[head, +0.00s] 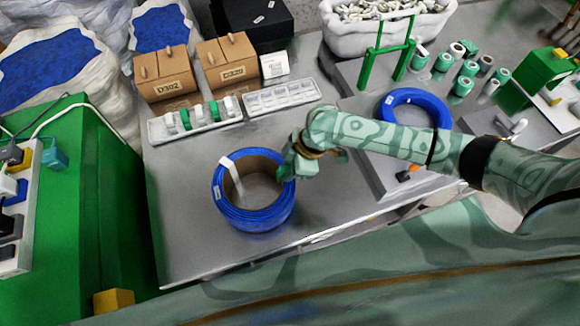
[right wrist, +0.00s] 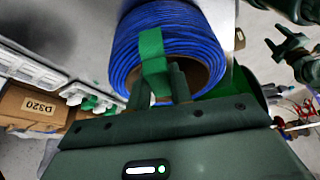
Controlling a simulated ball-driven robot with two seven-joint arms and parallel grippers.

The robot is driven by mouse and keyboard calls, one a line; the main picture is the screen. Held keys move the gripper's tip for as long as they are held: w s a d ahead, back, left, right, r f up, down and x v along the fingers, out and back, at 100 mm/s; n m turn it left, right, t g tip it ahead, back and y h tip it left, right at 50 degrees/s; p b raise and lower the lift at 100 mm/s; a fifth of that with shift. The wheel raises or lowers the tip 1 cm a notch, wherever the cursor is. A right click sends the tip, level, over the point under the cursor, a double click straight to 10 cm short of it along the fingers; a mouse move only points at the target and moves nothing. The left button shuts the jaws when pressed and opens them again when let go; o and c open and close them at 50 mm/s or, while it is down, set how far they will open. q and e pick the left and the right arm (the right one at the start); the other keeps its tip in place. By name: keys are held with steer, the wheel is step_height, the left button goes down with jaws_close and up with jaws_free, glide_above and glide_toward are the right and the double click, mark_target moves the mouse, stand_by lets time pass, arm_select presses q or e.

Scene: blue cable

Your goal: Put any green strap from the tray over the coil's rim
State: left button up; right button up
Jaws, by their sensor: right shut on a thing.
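The blue coil (head: 254,212) lies on the grey table, with a white strap (head: 230,164) over the left part of its rim. My right gripper (head: 288,168) is at the coil's right rim. In the right wrist view the gripper (right wrist: 168,82) is shut on a green strap (right wrist: 153,52), which lies against the blue windings (right wrist: 190,40) and reaches the rim. Whether the strap is fully seated is hidden by the fingers. The strap tray (head: 158,138) behind the coil holds several green and white straps. My left gripper is not in view.
A second white tray (head: 268,111), with empty compartments, stands beside the strap tray. Two cardboard boxes (head: 164,80) stand behind. Another blue coil (head: 416,97) lies on a raised plate at right, near a green stand (head: 372,62). The table left of the coil is clear.

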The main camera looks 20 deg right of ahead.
steer(key=shift+f, duration=0.2)
stand_by(0.3)
steer(key=shift+f+b, duration=0.4)
steer(key=shift+f, duration=0.25)
steer(key=shift+f, duration=0.35)
steer(key=shift+r, duration=0.1)
steer(key=shift+r+p, duration=0.55)
steer(key=shift+p, duration=0.15)
steer(key=shift+f, duration=0.45)
stand_by(1.1)
steer(key=o, duration=1.2)
steer(key=shift+c, duration=0.2)
